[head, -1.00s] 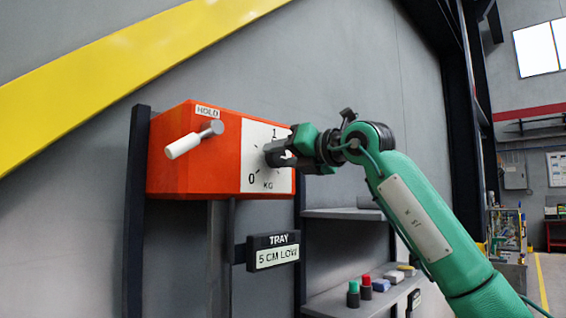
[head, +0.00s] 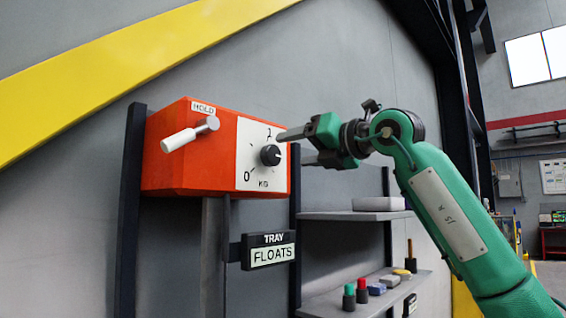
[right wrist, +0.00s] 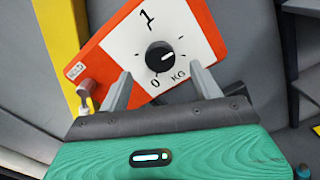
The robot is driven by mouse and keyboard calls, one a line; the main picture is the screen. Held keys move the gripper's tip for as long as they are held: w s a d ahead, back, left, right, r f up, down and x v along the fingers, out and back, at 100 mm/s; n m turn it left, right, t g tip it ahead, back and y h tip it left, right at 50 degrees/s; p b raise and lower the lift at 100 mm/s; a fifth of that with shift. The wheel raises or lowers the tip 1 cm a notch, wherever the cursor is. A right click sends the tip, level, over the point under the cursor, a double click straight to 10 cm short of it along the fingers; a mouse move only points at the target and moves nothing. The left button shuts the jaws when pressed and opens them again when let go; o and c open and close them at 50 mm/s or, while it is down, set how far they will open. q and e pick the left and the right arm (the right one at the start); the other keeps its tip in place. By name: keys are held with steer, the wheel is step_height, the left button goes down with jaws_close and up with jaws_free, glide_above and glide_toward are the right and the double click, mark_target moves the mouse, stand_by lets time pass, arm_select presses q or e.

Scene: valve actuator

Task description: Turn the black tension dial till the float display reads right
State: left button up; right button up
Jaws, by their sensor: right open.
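The black tension dial (head: 270,155) sits on the white scale plate of the orange box (head: 190,160). The scale is marked 0, 1 and KG. The dial also shows in the right wrist view (right wrist: 160,55), its white pointer mark aimed to the right there. The tray display (head: 269,250) below the box reads FLOATS. My right gripper (head: 292,146) is open and empty, just right of the dial and apart from it. In the right wrist view its two fingers (right wrist: 162,84) stand either side below the dial. My left gripper is not in view.
A white HOLD lever (head: 188,135) sticks out of the box at left. Shelves (head: 345,214) stand at right below my arm, the lower one with red, green and other small items (head: 363,291). A dark post (head: 132,200) stands left of the box.

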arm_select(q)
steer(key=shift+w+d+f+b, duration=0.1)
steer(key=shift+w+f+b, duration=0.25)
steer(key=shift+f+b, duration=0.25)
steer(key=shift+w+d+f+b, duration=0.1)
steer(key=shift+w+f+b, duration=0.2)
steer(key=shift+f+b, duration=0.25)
arm_select(e)
steer(key=v, duration=0.7)
steer(key=shift+s+d, duration=0.3)
steer(key=shift+s, duration=0.05)
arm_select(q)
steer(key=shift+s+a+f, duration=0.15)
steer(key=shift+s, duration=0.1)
